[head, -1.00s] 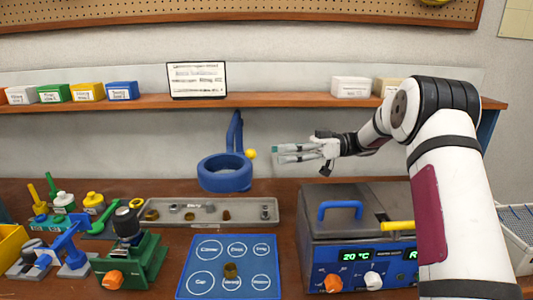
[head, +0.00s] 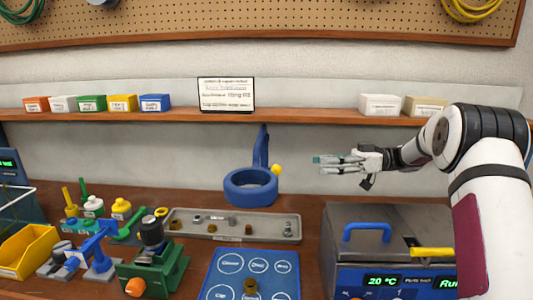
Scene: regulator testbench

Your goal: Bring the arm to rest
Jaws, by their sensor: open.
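My gripper (head: 322,163) is in the head view, right of centre, at the end of my white and black arm, which comes in from the right edge. It points left, with its fingers apart and nothing seen between them. It hangs in the air in front of the wall, below the shelf (head: 300,117) and above the workbench. A blue ring holder (head: 250,187) with a yellow knob (head: 276,169) is to its left, apart from it.
A heated bath with a blue handle (head: 367,229) stands below my arm. A grey parts tray (head: 200,237), a blue mat with marked circles (head: 220,281), a green vise (head: 155,275) and a yellow bin (head: 30,250) fill the bench. Small labelled boxes (head: 91,103) line the shelf.

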